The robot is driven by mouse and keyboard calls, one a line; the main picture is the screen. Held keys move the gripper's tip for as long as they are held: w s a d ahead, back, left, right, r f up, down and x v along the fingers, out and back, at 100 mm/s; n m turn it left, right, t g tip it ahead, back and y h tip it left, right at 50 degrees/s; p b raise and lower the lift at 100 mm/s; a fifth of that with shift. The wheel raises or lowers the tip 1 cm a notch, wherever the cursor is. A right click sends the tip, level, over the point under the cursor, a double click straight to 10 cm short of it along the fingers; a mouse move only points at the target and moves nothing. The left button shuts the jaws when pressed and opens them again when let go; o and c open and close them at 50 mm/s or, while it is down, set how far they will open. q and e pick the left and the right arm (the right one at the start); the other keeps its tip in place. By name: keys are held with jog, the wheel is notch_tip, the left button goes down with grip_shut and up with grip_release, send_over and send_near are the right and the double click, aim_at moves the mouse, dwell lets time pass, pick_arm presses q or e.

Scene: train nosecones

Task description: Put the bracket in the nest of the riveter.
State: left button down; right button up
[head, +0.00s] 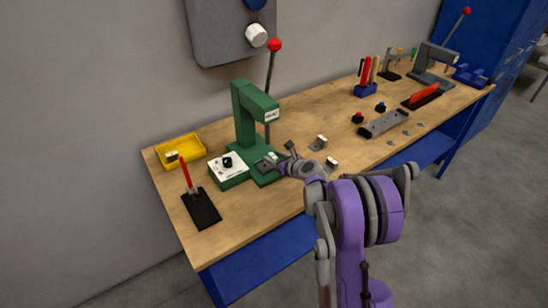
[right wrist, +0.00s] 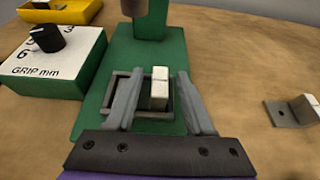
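The green riveter (head: 244,112) stands at the back of the bench, with its lever up. Its nest (right wrist: 113,96) is a dark grey square frame on the green base. A bracket with a white upright part (right wrist: 159,90) stands within the nest's outline in the right wrist view; whether it is fully seated I cannot tell. My right gripper (right wrist: 160,74) is over the nest, its fingers apart on either side of the bracket with gaps visible. In the head view the right gripper (head: 272,161) reaches the riveter base from the right. My left gripper is not in view.
More brackets (head: 318,143) (head: 331,163) lie right of the riveter. A white-topped grip box (head: 229,170), a yellow bin (head: 180,148) and a black stand with a red handle (head: 202,209) are on the left. Tools and fixtures fill the far right. The front middle bench is clear.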

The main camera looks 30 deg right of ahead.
jog(key=shift+r, duration=0.25)
jog(key=b+v, duration=0.1)
jog(key=v, duration=0.9)
jog(key=shift+s+f, duration=0.1)
jog(key=shift+s, duration=0.15)
jog(key=s+a+n+g+y, duration=0.1)
jog(key=s+a+n+g, duration=0.1)
jog(key=s+a+n, duration=0.55)
jog(key=s+a+n+g+y, duration=0.1)
jog(key=s+a+n+g, duration=0.3)
jog(key=a+n, duration=0.6)
jog(key=s+a+f+n+g+h, duration=0.1)
jog(key=s+a+n, duration=0.1)
jog(key=s+n, duration=0.6)
jog(key=s+a+f+n+g+h, duration=0.1)
jog(key=s+a+f+n+h, duration=0.1)
jog(key=s+n, duration=0.6)
jog(key=shift+s+f+n, duration=0.2)
jog(key=shift+s+n, duration=0.2)
jog(key=shift+n, duration=0.45)
